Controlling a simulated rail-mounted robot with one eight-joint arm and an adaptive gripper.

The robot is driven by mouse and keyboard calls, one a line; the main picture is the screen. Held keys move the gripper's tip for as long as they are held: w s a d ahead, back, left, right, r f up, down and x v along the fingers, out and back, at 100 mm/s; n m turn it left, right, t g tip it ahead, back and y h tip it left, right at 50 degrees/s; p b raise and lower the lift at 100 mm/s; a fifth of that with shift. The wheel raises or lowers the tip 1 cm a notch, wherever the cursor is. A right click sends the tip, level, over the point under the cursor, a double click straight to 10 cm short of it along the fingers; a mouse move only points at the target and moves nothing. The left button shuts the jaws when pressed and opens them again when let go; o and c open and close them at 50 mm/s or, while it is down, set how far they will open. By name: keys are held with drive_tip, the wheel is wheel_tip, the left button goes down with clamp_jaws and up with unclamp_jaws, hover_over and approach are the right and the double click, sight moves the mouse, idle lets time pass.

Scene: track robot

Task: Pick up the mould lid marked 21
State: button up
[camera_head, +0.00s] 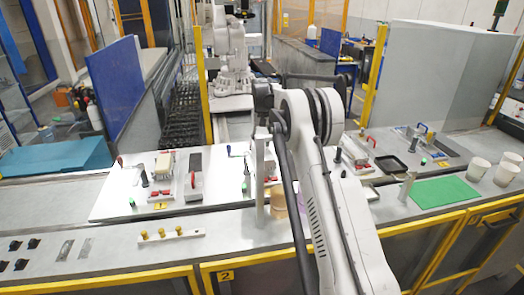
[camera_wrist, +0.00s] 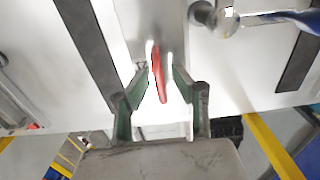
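In the wrist view, an upright red handle (camera_wrist: 157,75) stands on a pale grey part (camera_wrist: 135,20), which could be the mould lid. No marking 21 is legible. My gripper (camera_wrist: 161,70) is open, with its two green-grey fingers on either side of the handle. Narrow pale gaps show between the fingers and the handle. In the head view my white arm crosses the middle of the bench and I cannot make out the gripper there. A grey part with a red handle (camera_head: 371,141) stands to the right of the arm.
A blue-handled tool with a round metal end (camera_wrist: 225,18) lies close to the right of my gripper. In the head view, fixtures with red clamps (camera_head: 163,193) stand left of the arm. A green mat (camera_head: 446,192) and white cups (camera_head: 507,169) are at right.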

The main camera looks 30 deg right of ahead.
clamp_jaws()
drive_tip(key=shift+r, duration=0.1)
